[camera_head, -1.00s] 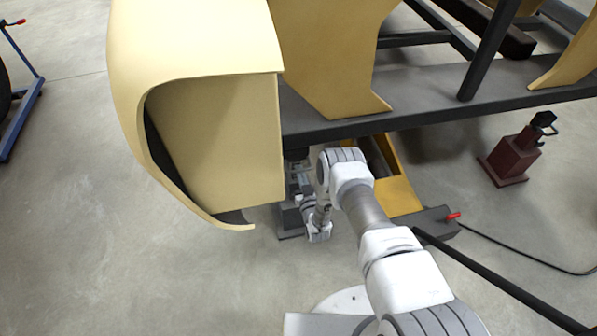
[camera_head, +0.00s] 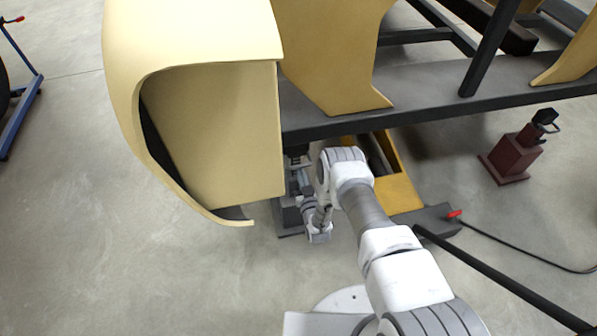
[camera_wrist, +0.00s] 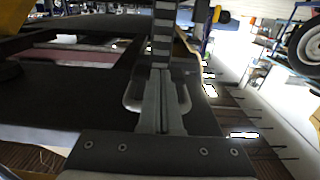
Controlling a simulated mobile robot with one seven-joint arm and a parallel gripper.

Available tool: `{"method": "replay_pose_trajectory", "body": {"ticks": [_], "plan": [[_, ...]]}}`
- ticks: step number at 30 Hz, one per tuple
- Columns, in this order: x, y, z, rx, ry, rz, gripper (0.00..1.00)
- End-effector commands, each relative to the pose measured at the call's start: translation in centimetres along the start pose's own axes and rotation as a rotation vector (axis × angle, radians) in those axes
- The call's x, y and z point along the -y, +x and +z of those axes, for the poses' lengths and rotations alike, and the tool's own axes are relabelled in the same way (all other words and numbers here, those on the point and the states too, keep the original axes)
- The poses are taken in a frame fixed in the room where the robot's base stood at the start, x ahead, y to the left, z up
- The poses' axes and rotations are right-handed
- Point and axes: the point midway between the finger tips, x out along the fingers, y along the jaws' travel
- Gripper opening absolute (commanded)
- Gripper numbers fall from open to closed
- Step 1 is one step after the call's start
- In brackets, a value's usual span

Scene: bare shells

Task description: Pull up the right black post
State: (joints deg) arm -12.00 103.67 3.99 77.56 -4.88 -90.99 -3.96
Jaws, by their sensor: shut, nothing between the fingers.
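My gripper (camera_wrist: 160,78) is shut and empty in the wrist view, its two fingers together. A dark, notched upright post (camera_wrist: 163,35) stands just beyond the fingertips. I cannot tell whether they touch it. In the head view my gripper (camera_head: 304,182) is low beside a grey stand (camera_head: 287,216) under the dark frame. The frame, the yellow shell and my arm hide most of this stand and its post. Another stand, dark red (camera_head: 511,155), is on the floor at the right with a black post top (camera_head: 543,119).
The cream-yellow shell (camera_head: 190,35) overhangs at the left of my gripper. The dark frame beam (camera_head: 440,105) crosses above it. A yellow floor jack (camera_head: 398,192) with a long black handle (camera_head: 500,279) lies right of my gripper.

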Motion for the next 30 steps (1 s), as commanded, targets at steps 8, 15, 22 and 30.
{"method": "replay_pose_trajectory", "body": {"ticks": [8,15,22,30], "plan": [[0.0,-2.9,-0.2,0.004,0.0,0.0,0.0],[0.0,-5.3,-0.2,0.003,0.0,0.0,0.0],[0.0,-7.6,-0.2,0.003,0.0,0.0,0.0],[0.0,-8.4,-0.1,0.001,0.0,0.0,0.0]]}}
